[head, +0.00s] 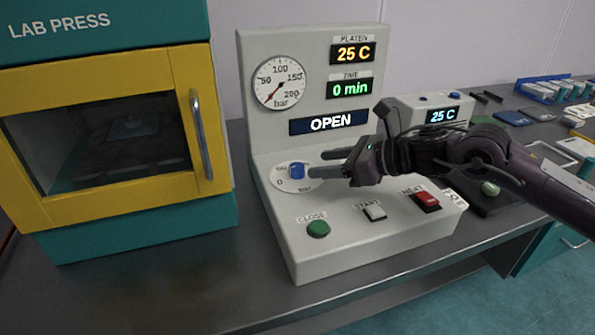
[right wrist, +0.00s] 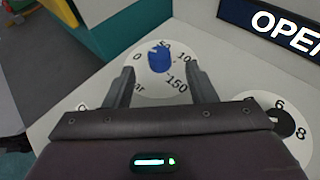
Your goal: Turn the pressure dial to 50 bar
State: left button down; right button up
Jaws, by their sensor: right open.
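The pressure dial is a blue knob (head: 297,170) on a round white scale plate (head: 282,185) on the console's sloped front. In the right wrist view the blue knob (right wrist: 159,58) sits among the marks 0, 100 and 150; another mark is partly covered by it. I cannot tell its exact setting. My right gripper (head: 319,163) is open, its fingers pointing at the knob from the right. In the right wrist view its fingertips (right wrist: 160,68) lie on either side of the knob, apart from it. My left gripper is not in view.
The round pressure gauge (head: 279,83) has its red needle at the lower left. The display (head: 328,123) reads OPEN. Green (head: 318,229), white (head: 375,212) and red (head: 426,201) controls lie below. A yellow-and-teal lab press (head: 110,215) stands left. A black knob (right wrist: 282,122) is near my right gripper.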

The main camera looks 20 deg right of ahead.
aim_at(299, 166)
jog(key=p+x, duration=0.1)
jog(key=x, duration=0.5)
jog(key=shift+w+a+r, duration=0.1)
jog(key=shift+a, duration=0.05)
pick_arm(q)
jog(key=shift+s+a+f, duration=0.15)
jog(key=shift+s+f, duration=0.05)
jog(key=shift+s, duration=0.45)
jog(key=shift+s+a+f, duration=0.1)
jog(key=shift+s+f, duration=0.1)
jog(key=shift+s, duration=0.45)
pick_arm(e)
jog(key=shift+w+a+f, duration=0.3)
jog(key=c, duration=1)
